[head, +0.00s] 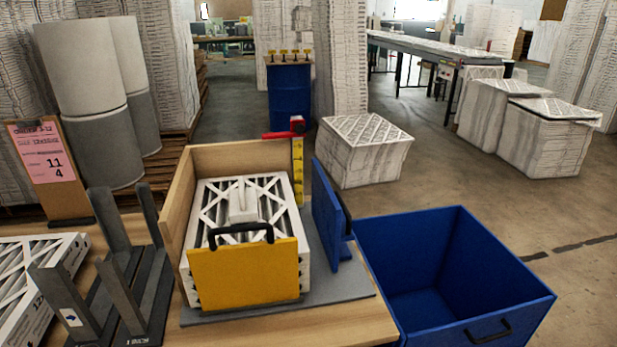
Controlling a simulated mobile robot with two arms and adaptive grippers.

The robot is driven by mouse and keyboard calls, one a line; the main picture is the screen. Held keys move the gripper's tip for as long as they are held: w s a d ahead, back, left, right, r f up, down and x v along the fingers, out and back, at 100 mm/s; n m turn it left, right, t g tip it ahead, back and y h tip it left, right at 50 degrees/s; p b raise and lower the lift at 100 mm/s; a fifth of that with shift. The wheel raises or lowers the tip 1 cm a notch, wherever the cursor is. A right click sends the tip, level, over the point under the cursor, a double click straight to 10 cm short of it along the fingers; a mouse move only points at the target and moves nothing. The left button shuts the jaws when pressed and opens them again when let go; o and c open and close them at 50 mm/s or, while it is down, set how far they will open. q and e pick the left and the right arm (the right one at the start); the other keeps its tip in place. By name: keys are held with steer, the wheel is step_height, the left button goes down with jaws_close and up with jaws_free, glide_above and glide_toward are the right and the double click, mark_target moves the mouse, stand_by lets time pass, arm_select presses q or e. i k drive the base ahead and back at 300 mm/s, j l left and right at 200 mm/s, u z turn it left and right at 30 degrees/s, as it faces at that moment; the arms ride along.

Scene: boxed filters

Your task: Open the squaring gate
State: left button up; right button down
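A squaring fixture with wooden walls (240,157) at the back and left stands on the bench on a grey base plate (340,290). A white-framed pleated filter (283,199) sits inside it, with a pale block (243,203) on top. A yellow panel (245,274) with a black handle (240,232) stands upright across the filter's front, close against it. A blue panel (325,215) with a dark handle stands at the right side, angled, with a gap to the filter. No label shows which panel is the gate. Neither of my grippers is in view.
A blue open bin (450,225) stands right of the bench. A dark grey upright rack (150,275) and another filter (30,285) are at left, with a pink-card clipboard (48,165) behind. A yellow scale with a red top (297,170) rises at the fixture's back right corner.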

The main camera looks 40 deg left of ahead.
mark_target(261, 275)
steer(key=u, duration=1.05)
steer(key=j+u, duration=0.1)
